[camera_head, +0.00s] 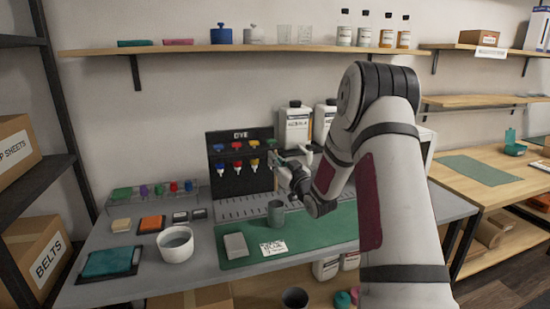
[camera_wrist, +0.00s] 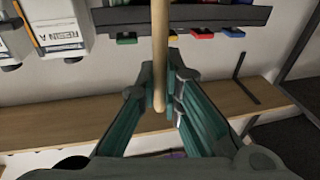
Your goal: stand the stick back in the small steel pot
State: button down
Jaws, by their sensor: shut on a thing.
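The small steel pot (camera_head: 275,214) is a grey cylinder standing upright on the green mat (camera_head: 315,232). My gripper (camera_head: 281,161) is above and behind the pot's mouth in the head view, in front of the dark dye rack. In the wrist view my gripper (camera_wrist: 168,95) is shut on the stick (camera_wrist: 160,45), a pale wooden rod running up out of the picture between the fingers. The pot is not visible in the wrist view.
The dye rack (camera_head: 241,160) with coloured bottles stands behind the mat. White jugs (camera_head: 296,126) stand behind my arm. The mat's front right is clear.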

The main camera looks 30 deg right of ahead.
aim_at(276, 187)
jog(key=shift+f+b, duration=3.3)
jog(key=shift+f, duration=1.6)
jog(key=c, duration=1.7)
grip_release()
jog(key=shift+o, duration=0.2)
jog(key=shift+s, duration=0.1)
jog(key=s+f, duration=0.1)
jog(key=s, duration=1)
jog(key=shift+s+a+f, duration=0.25)
jog(key=shift+s+a, duration=0.15)
jog(key=shift+a, duration=0.05)
